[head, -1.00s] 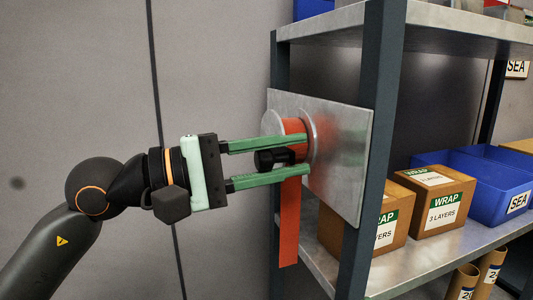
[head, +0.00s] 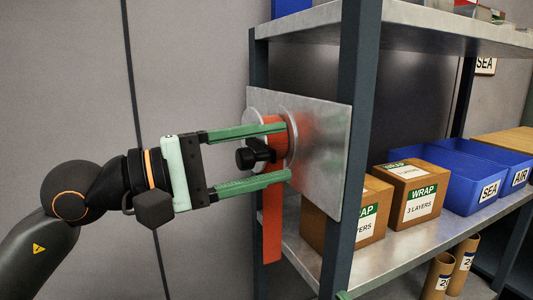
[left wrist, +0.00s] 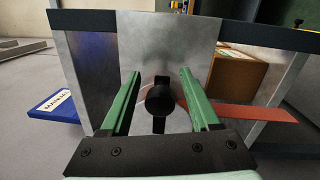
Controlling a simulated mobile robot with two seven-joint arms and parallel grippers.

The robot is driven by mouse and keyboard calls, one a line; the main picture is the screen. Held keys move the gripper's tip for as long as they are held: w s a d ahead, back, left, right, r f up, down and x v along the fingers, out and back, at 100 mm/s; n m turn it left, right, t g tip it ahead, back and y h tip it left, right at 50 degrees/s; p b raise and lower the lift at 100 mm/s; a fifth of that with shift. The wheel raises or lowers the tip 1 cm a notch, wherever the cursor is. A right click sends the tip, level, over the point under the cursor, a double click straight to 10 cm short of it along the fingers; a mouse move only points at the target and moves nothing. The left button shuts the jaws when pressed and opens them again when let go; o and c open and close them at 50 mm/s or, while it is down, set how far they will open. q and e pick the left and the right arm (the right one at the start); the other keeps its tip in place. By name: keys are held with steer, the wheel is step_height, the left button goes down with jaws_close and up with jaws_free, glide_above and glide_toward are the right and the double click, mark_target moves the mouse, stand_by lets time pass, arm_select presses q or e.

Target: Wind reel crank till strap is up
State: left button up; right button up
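The orange strap (head: 272,220) hangs from the reel (head: 276,140), which sits on a grey metal plate (head: 325,150) at the shelf's end. Its lower end hangs free below the plate. The black crank knob (head: 246,158) sticks out from the reel's front. My left gripper (head: 288,151) is open, with its green fingers above and below the knob. The left wrist view shows the knob (left wrist: 160,100) between the fingers, with a gap on each side. A small green tip at the bottom edge of the head view looks like my right gripper (head: 343,295); its fingers are not readable.
A dark shelf post (head: 352,150) stands right of the plate. Cartons marked WRAP (head: 410,170) and blue bins (head: 470,185) stand on the shelf. Cardboard tubes (head: 438,278) are below. Left of the reel is open space before the grey wall.

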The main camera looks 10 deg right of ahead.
stand_by(0.3)
arm_select(q)
steer(key=v, duration=1.2)
steer(key=shift+a+p, duration=0.3)
steer(key=shift+p, duration=0.05)
steer(key=shift+s, duration=0.1)
